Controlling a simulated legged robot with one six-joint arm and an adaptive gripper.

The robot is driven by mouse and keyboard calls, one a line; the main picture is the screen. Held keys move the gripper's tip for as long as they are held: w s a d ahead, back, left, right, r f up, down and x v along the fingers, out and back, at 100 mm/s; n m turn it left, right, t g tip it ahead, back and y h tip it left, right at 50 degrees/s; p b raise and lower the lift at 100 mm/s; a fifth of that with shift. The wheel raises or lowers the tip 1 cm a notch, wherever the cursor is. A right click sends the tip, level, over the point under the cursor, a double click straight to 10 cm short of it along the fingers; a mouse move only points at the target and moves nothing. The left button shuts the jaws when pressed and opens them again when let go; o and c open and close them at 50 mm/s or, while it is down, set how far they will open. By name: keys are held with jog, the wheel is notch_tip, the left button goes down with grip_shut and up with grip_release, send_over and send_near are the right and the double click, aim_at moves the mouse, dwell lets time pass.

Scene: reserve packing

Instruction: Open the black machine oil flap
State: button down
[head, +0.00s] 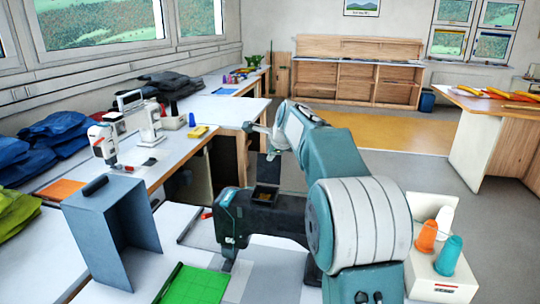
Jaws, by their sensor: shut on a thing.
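The black sewing machine (285,216) stands in the centre front, on the pale table. A square oil opening (265,192) shows on its top. The black oil flap (268,168) stands raised, about upright, at the far side of that opening. My gripper (264,146) is just above the flap, at its upper edge, and is shut on it. The fingertips are small and partly hidden by my arm, so the exact grip on the flap is hard to see.
A blue-grey box-shaped stand (105,235) and a green mat (195,284) are left of the machine. A white tray (440,280) with white, orange and teal thread cones is at right. Another sewing machine (140,125) stands on the left bench.

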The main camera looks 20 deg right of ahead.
jog(key=shift+w+d+f, duration=0.15)
jog(key=shift+w+d, duration=0.15)
jog(key=shift+d, duration=0.15)
jog(key=shift+w+d, duration=0.1)
jog(key=shift+d, duration=0.1)
jog(key=c, duration=1.1)
grip_release()
jog(key=shift+w+d, duration=0.1)
jog(key=v, duration=1.2)
jog(key=shift+a, duration=0.4)
